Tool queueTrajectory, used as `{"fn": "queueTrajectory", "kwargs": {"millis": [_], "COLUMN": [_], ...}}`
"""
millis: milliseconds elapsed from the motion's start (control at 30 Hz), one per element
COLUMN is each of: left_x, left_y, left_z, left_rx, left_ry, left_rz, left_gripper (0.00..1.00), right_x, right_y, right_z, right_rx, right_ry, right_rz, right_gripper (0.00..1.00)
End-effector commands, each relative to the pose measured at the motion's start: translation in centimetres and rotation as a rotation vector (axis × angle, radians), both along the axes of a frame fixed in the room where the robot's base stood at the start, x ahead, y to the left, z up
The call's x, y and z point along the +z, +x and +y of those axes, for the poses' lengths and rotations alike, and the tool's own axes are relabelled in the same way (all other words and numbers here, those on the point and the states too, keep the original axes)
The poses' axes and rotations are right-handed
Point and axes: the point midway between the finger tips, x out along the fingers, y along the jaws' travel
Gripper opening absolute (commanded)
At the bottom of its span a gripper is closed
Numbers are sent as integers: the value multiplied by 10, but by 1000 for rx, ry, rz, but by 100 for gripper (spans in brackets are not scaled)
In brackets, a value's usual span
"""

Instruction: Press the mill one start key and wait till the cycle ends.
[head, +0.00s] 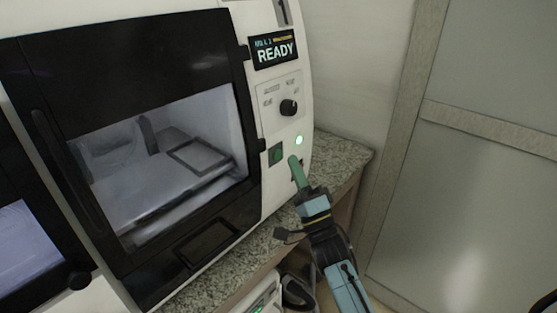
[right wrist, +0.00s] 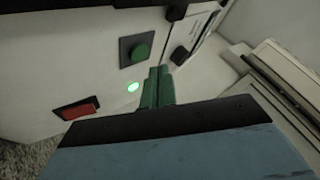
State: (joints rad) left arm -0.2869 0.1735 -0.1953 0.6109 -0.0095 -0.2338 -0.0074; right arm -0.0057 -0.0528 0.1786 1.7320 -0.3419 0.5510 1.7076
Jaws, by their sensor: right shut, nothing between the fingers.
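The mill (head: 215,130) is a white machine with a black-framed window. Its display (head: 275,50) reads READY. The start key (head: 277,154) is a green round button on a dark square plate, low on the right panel; it also shows in the right wrist view (right wrist: 141,52). A small green lamp (head: 299,140) glows beside it. My right gripper (head: 294,160) is shut and empty, its green fingers just to the right of the key in the head view. In the right wrist view its fingers (right wrist: 158,85) look apart from the key. My left gripper is not in view.
A red switch (right wrist: 78,109) sits near the key, partly behind my fingers in the head view. A black knob (head: 288,107) is above. The mill stands on a speckled counter (head: 345,152). A grey panel door (head: 470,200) is at right.

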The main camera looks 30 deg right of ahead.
Motion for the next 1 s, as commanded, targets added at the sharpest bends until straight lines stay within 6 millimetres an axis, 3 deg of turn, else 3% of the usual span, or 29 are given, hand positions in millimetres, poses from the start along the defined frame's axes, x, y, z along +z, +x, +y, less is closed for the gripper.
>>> {"fn": "queueTrajectory", "kwargs": {"millis": [267,1000], "left_x": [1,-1], "left_y": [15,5], "left_z": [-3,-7], "left_rx": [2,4], "left_ry": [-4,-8], "left_rz": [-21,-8], "left_gripper": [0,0], "right_x": [0,0], "right_y": [10,10], "right_z": [4,4], "right_rx": [1,0], "right_ry": [-1,-1], "right_rz": [0,0], "right_gripper": [0,0]}}
